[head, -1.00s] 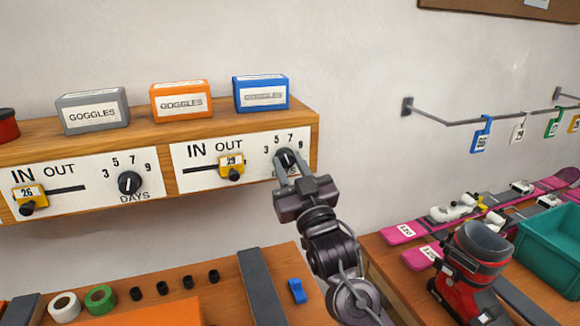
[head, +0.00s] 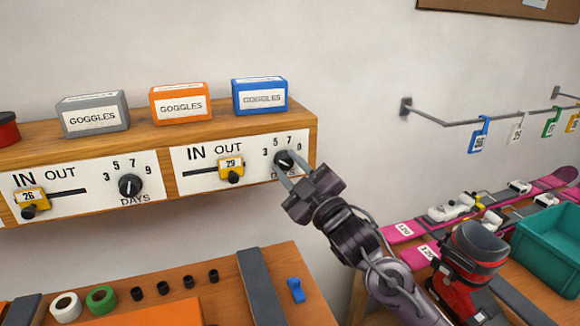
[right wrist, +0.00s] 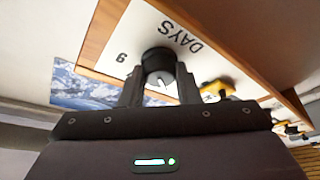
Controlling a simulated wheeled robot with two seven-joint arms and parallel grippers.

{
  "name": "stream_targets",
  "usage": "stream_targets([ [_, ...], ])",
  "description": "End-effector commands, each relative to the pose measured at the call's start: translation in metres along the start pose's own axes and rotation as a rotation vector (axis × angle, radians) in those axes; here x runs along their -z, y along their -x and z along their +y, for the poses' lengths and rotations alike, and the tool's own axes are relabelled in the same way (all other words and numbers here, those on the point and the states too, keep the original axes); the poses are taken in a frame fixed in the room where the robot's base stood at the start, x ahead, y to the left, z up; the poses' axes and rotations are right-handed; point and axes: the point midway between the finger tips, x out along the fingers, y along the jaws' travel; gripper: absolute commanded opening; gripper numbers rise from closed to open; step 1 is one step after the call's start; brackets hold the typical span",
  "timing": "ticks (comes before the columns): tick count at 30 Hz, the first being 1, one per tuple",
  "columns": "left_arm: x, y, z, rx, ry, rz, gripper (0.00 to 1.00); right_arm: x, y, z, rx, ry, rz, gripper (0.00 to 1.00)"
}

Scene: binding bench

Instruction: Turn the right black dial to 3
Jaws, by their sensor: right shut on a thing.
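The right black dial (head: 284,158) sits on the right white panel (head: 205,180), with 3, 5, 7 and 9 arced above it and DAYS below. My right gripper (head: 289,166) comes from the lower right, its two fingers on either side of the dial, shut on it. In the right wrist view the dial (right wrist: 158,62) shows between the fingertips (right wrist: 158,78), with a white pointer line on its face. Which numeral the pointer meets is too small to tell. The fingers partly cover DAYS. My left gripper is not in view.
A yellow slider (head: 231,170) reading 29 is left of the dial. The left panel holds another black dial (head: 130,186). Goggles boxes stand on the wooden ledge (head: 222,118) above. Skis, a red boot (head: 470,268) and a teal bin (head: 550,245) are at right.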

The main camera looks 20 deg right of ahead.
Motion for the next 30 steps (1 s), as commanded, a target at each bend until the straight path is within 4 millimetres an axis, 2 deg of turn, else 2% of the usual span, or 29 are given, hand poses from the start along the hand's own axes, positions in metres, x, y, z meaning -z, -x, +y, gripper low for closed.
stream_targets([
  [9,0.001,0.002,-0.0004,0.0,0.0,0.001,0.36,0.0003,0.0001,0.0002,0.041,0.096,0.0,0.06],
  [23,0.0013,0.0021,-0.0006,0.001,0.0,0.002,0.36,0.0004,0.0001,0.0,0.046,0.109,0.001,0.06],
  [24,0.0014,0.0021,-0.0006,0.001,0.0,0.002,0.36,0.0004,0.0001,-0.0001,0.046,0.109,0.001,0.32],
  [28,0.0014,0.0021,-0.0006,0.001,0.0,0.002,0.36,0.0003,0.0001,0.0001,0.046,0.109,0.001,0.49],
  [30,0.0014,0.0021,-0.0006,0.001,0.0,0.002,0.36,0.0003,0.0001,0.0001,0.046,0.108,0.001,0.51],
])
